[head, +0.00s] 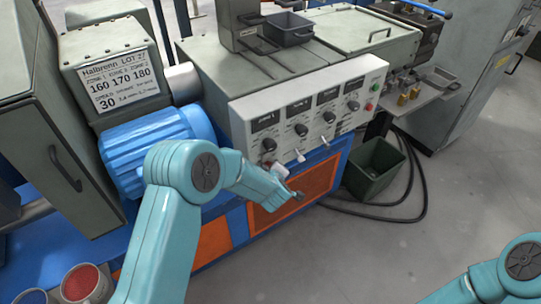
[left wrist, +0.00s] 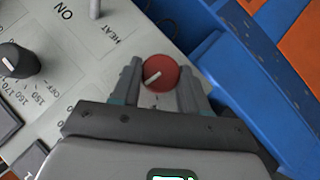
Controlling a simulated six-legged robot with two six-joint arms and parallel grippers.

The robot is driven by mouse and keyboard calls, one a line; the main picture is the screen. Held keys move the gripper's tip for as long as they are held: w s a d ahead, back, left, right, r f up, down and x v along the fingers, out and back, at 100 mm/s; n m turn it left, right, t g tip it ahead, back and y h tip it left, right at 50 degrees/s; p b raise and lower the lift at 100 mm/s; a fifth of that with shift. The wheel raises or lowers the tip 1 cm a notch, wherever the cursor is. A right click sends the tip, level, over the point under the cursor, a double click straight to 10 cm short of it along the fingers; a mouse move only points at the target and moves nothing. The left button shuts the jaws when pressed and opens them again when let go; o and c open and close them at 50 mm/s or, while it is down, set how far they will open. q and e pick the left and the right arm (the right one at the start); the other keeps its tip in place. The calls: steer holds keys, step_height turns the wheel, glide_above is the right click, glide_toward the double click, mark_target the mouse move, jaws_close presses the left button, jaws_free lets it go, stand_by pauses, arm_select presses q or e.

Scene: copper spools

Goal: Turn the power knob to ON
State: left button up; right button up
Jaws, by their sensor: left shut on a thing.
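The power knob (left wrist: 160,73) is round and red with a pale pointer bar, seen in the left wrist view near the edge of the control panel. The bar slants toward the lower left of that view. My left gripper (left wrist: 158,88) has one finger on each side of the knob and is shut on it. In the head view my left arm reaches to the lower left of the control panel (head: 318,118) and hides most of the knob. I cannot read a position label beside the knob. My right gripper is out of view; only part of that arm shows at the lower right.
Black knobs, such as one (head: 268,145), and white levers (head: 304,153) sit close by on the panel. A blue motor (head: 150,145) stands left of it. Orange grilles (head: 300,183) lie below. A dark green bin (head: 376,168) and black hoses are on the floor to the right.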

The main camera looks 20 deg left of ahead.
arm_select(q)
steer(key=g+p, duration=0.1)
steer(key=p, duration=0.2)
steer(key=m+g+y+p, duration=0.1)
steer(key=p, duration=0.1)
steer(key=m+g+y+p, duration=0.1)
steer(key=p, duration=0.2)
steer(key=shift+w+d+r+g+p, duration=0.15)
steer(key=shift+w+r+g+p, duration=0.15)
steer(key=shift+g+p, duration=0.1)
steer(key=shift+f+m+g+y, duration=0.1)
steer(key=shift+m+g+y, duration=0.4)
steer(key=shift+g+y, duration=0.1)
steer(key=o, duration=1)
steer(key=shift+o, duration=0.2)
steer(key=shift+d, duration=0.1)
steer(key=v, duration=1.6)
